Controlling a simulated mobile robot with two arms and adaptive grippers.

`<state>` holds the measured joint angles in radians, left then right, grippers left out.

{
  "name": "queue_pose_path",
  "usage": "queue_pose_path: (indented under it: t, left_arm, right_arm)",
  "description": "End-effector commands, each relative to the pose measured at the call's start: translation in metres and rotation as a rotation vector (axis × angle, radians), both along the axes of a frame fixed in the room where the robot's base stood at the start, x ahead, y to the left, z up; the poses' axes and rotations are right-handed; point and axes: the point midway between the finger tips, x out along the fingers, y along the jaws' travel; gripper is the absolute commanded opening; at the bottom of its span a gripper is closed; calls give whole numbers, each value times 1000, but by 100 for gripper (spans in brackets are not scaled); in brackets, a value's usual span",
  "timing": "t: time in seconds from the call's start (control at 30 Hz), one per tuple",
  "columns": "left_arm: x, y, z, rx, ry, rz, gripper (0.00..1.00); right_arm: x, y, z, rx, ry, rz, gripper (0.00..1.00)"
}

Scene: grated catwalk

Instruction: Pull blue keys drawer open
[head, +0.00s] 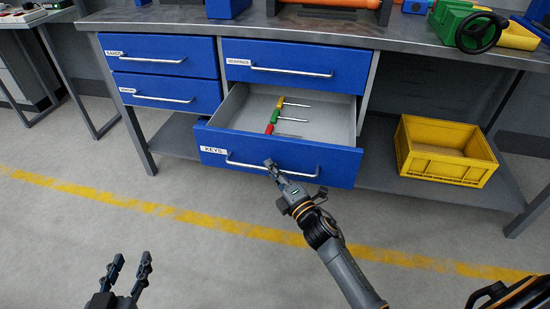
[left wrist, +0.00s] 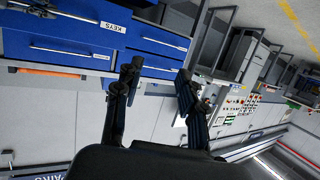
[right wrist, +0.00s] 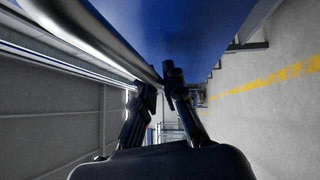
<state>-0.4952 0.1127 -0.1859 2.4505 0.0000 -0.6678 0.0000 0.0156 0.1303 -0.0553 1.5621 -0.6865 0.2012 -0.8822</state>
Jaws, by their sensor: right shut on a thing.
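The blue keys drawer (head: 225,148) stands pulled out of the workbench, labelled KEYS on its front. Several screwdrivers with red, green and yellow handles (head: 275,117) lie inside it. My right gripper (head: 270,164) is shut on the drawer's silver bar handle (head: 245,166). In the right wrist view the fingers (right wrist: 160,85) close around the bar handle (right wrist: 115,42), beside the blue front (right wrist: 160,25). My left gripper (head: 130,268) is open and empty, low at the left and apart from the drawer. Its spread fingers also show in the left wrist view (left wrist: 157,80).
Other blue drawers (head: 165,55) are shut. A yellow crate (head: 445,172) stands on the lower shelf at right. A green and yellow toy-like vehicle with a black wheel (head: 480,28) is on the bench top. The floor in front, with a yellow line (head: 120,200), is clear.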

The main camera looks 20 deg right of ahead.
Motion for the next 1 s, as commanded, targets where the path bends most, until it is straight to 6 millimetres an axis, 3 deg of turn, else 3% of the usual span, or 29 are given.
queue_pose_path:
  t: [0.2, 0.4, 0.9, 0.93, 1.0]
  left_arm:
    - [-14, 7, -24, 36, 150, 10, 40]
    - [-23, 11, -37, 54, 228, 15, 40]
    - [-26, 13, -42, 59, 253, 17, 40]
    - [-26, 13, -42, 59, 253, 17, 40]
    - [-26, 13, -42, 59, 253, 17, 40]
  right_arm:
    - [-29, 19, 1, 2, 0, -1, 0]
    - [-43, 29, 0, 0, 1, -1, 0]
    - [-47, 32, 0, -1, 0, -1, 0]
    - [-47, 32, 0, -1, 0, -1, 16]
    - [-47, 32, 0, -1, 0, -1, 30]
